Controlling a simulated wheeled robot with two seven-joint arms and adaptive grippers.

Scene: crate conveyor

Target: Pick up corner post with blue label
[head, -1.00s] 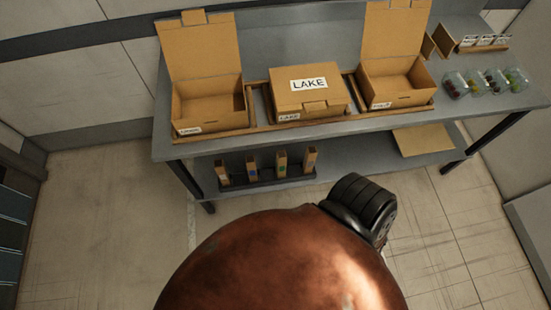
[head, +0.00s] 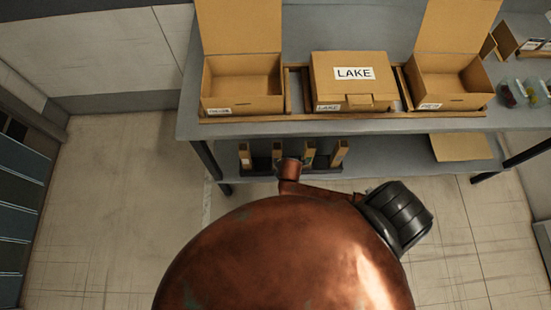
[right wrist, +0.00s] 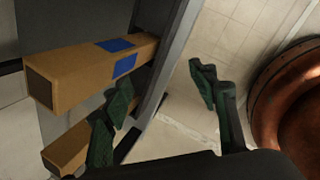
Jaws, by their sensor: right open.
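The corner post with the blue label (right wrist: 75,70) is a long tan cardboard post in the right wrist view, with blue patches near its far end. In the head view its top (head: 279,149) shows on the lower shelf, second from the left, partly hidden by my copper arm. My right gripper (right wrist: 158,80) is open and empty. Its dark green fingers are to the right of the post, the left finger close to its lower side. Another tan post (right wrist: 72,142) lies just below in that view, partly hidden. My left gripper is not in view.
Other posts stand beside it, such as the leftmost post (head: 244,157) and rightmost post (head: 339,153). The tabletop (head: 400,122) above carries a closed LAKE box (head: 330,85) and two open boxes. The floor (head: 120,210) at left is clear.

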